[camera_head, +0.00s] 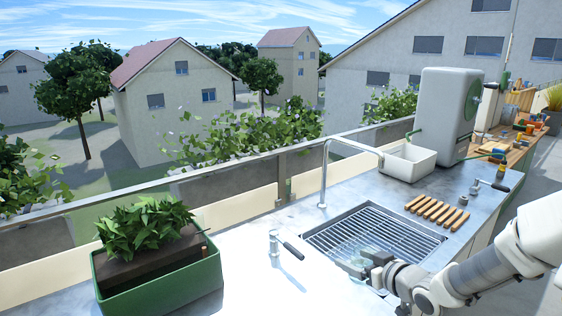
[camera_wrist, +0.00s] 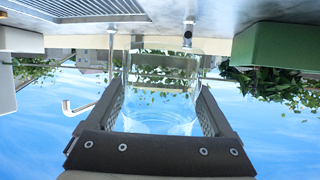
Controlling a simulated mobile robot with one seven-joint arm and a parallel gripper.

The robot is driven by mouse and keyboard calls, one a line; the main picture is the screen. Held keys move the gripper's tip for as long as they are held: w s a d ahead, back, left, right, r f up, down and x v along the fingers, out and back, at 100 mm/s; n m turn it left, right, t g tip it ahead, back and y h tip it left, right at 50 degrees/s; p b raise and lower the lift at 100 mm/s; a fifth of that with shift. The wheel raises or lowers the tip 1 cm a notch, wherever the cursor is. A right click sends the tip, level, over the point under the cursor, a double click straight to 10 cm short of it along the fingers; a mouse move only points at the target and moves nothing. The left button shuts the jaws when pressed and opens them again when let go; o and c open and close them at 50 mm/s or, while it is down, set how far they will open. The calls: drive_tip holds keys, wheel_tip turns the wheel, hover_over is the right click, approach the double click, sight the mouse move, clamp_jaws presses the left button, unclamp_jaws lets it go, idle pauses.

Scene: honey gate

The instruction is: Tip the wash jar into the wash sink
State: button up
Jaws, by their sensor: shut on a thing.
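A clear glass jar, the wash jar (camera_head: 357,256), is at the near left part of the wash sink (camera_head: 385,228) in the head view. It overlaps the sink's grate in the picture. My gripper (camera_head: 368,267) is shut on the jar. In the wrist view the jar (camera_wrist: 162,85) sits between the two dark fingers of my gripper (camera_wrist: 163,90), with foliage seen through the glass. That view is upside down, with counter above and sky below. I cannot tell clearly where the jar's mouth points or whether it holds liquid. The sink's slatted grate (camera_wrist: 75,8) shows at top left.
A curved tap (camera_head: 323,175) stands behind the sink, and a small lever fitting (camera_head: 275,248) left of it. Wooden-handled tools (camera_head: 437,212) lie at its right edge. A green planter (camera_head: 160,275) is at left. A white basin (camera_head: 407,162) and a grey tank (camera_head: 445,110) stand beyond.

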drive_tip(key=s+a+r+m+h, duration=0.1)
drive_tip(key=s+a+r, duration=0.2)
drive_tip(key=a, duration=0.3)
drive_tip(key=shift+s+t+h, duration=0.15)
drive_tip(key=shift+t+h, duration=0.15)
